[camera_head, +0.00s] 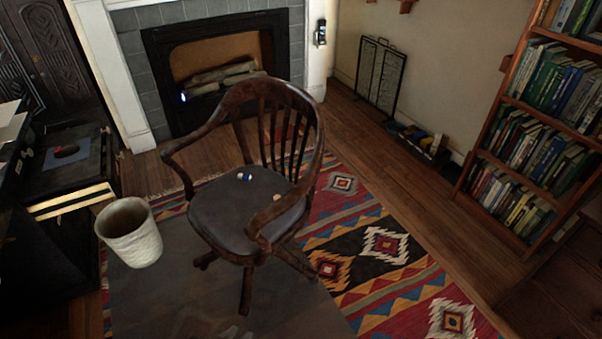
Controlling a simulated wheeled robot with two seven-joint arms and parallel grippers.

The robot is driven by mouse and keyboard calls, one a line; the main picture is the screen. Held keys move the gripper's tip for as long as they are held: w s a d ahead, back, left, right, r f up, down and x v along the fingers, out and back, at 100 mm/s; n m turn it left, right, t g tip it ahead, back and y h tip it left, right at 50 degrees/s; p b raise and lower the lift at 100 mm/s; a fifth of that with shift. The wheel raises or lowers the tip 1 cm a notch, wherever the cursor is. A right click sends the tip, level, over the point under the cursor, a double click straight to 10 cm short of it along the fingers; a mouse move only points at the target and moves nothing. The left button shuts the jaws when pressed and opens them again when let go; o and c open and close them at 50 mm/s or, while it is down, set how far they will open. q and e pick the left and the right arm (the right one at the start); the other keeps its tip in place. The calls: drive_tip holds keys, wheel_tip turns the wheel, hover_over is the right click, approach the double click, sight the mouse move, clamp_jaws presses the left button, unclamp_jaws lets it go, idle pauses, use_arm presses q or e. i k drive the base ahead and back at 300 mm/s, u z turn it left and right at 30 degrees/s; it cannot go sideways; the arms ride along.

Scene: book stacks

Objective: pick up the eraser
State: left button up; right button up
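A small white and blue item (245,177), which looks like the eraser, lies on the dark seat of a wooden armchair (290,100). A small tan item (277,198) lies on the same seat, nearer its right side. Both are too small to make out closely. No gripper is seen touching the items on the seat. My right gripper is not in view.
A white wastebasket (130,236) stands left of the chair. Dark furniture at far left bears a dark red object (66,151) on a blue sheet. A patterned rug (385,245) lies under the chair. A fireplace (215,75) is behind; a bookcase (520,150) stands right.

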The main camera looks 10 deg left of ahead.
sight(246, 177)
drive_tip(key=z, duration=0.7)
drive_tip(key=i, duration=3.8)
drive_tip(key=u, duration=2.1)
drive_tip(key=i, duration=2.65)
drive_tip(key=u, duration=1.95)
drive_tip(key=i, duration=0.6)
drive_tip(key=u, duration=3.1)
